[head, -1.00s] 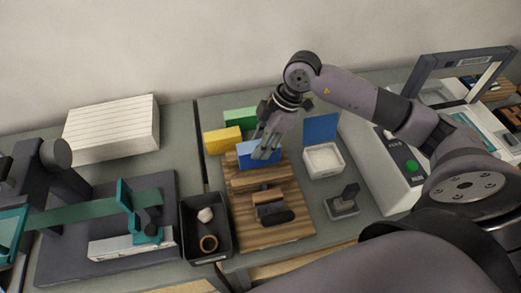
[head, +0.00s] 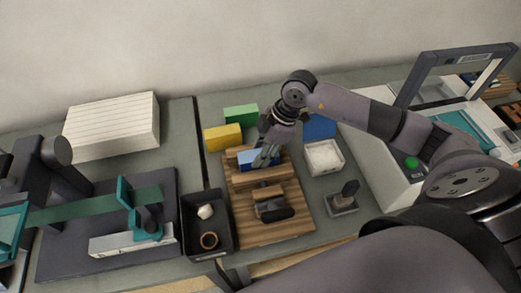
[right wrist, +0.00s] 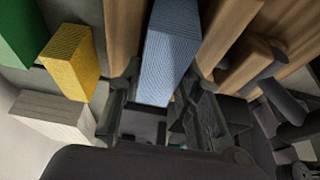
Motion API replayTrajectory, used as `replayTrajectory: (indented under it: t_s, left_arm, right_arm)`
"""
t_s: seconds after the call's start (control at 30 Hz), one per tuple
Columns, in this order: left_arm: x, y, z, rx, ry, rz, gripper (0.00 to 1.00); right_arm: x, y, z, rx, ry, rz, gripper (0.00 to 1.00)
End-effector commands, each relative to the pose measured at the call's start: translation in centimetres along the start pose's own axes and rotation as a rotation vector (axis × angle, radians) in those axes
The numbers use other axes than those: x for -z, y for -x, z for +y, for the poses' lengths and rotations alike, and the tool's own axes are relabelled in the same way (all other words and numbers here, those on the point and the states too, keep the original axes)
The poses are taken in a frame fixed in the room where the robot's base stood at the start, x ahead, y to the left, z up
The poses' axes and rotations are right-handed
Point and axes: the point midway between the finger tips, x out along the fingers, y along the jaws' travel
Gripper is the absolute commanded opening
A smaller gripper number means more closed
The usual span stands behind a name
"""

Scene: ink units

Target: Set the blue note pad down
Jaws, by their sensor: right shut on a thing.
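The blue note pad (head: 246,159) is at the back part of a slatted wooden stand (head: 240,214). My right gripper (head: 265,156) is shut on it from above, its fingers covering the pad's right part in the head view. In the right wrist view the blue pad (right wrist: 168,52) lies between the two fingers (right wrist: 160,104), with wooden bars on both sides of it. Whether its lower edge rests on the wood is hidden. My left gripper is not in view.
Yellow (head: 222,138) and green (head: 240,116) pads stand behind the stand. A black tray (head: 188,226) holding small items is on the left. A white open box with a blue lid (head: 320,127) and a stamp-like tool (head: 343,200) are on the right.

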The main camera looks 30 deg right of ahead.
Motion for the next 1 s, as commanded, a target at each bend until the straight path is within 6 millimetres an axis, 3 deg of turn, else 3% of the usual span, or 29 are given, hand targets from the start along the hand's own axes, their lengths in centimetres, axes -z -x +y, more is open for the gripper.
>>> replayTrajectory:
  t_s: [0.07,0.1,0.37,0.73,0.87,1.0]
  left_arm:
    - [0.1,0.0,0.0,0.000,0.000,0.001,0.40]
    - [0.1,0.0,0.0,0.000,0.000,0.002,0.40]
    - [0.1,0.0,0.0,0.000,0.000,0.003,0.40]
    - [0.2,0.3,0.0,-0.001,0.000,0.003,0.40]
    - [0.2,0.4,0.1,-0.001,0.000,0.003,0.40]
    - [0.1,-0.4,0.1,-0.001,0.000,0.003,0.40]
  right_arm:
    - [0.0,0.0,0.0,0.000,0.000,0.001,0.00]
    - [0.0,0.0,0.0,0.001,0.000,0.000,0.35]
    - [0.0,0.0,-0.1,0.002,0.000,0.000,0.53]
    - [0.2,0.5,0.0,0.000,0.001,0.000,0.53]
    - [0.5,2.0,0.1,-0.004,0.001,0.000,0.53]
    - [0.3,4.9,0.1,-0.006,0.001,-0.002,0.53]
